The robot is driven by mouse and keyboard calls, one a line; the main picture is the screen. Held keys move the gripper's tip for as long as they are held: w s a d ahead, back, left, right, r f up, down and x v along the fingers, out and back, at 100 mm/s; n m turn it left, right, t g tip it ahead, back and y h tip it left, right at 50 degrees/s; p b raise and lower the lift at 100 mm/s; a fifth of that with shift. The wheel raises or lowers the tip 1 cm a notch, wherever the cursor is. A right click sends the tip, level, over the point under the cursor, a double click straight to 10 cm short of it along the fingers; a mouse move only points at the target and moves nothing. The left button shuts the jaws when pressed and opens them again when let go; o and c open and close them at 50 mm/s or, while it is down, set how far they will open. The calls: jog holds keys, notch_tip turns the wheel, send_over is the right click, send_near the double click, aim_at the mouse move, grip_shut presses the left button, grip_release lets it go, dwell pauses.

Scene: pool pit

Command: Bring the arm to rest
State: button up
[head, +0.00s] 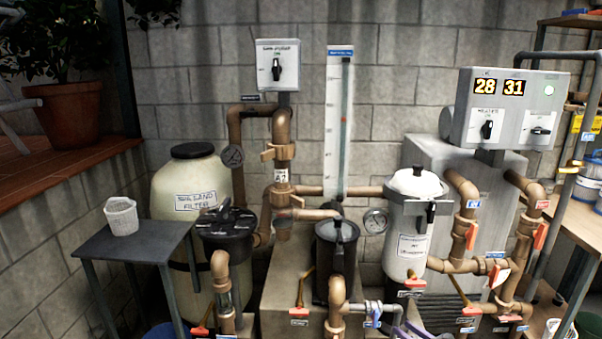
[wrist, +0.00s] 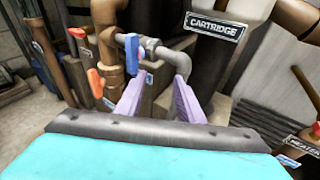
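My gripper (wrist: 160,80) shows in the wrist view as two purple fingers with a clear gap between them, so it is open and empty. Its purple fingertips (head: 411,329) also show at the bottom edge of the head view, with the rest of the arm out of frame. Just beyond the fingers is a grey pipe (wrist: 177,59) with a blue valve handle (wrist: 131,52). The same blue handle (head: 373,315) shows in the head view, left of the fingertips. I cannot tell how far the fingertips are from the pipe, but they grip nothing.
Brown pipes with red-orange handles (wrist: 96,82) stand close to the left in the wrist view. A white filter housing (head: 408,235), a black pump pot (head: 337,262) and a control box (head: 515,108) crowd the front. A small table (head: 125,246) stands left.

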jog(key=s+a+f+n+g+y+p, duration=0.1)
jog(key=s+a+f+n+g, duration=0.3)
jog(key=a, duration=0.5)
jog(key=s+a+f+n+g+y+p, duration=0.1)
jog(key=s+a+f+n+g+p, duration=0.2)
jog(key=s+a, duration=0.45)
jog(key=s+a+f+n+g+y, duration=0.1)
jog(key=s+a+f+n+g, duration=0.25)
jog(key=a, duration=0.75)
jog(key=s+a+f+n+g+h+p, duration=0.1)
jog(key=s+f+n+g+h, duration=0.15)
jog(key=s+f+n, duration=0.6)
jog(key=s+a+f+n+g+h+p, duration=0.1)
jog(key=s+a+n+g+h, duration=0.2)
jog(key=s, duration=1.1)
jog(key=s+d+n+g+h, duration=0.1)
jog(key=s+d+n+h, duration=0.1)
jog(key=d, duration=0.4)
jog(key=s+d+n+g+h, duration=0.2)
jog(key=s+d+n, duration=0.2)
jog(key=d+n, duration=0.2)
jog(key=shift+s+r+n, duration=0.3)
jog(key=shift+r+n, duration=0.05)
jog(key=shift+n, duration=0.25)
dwell(1.2)
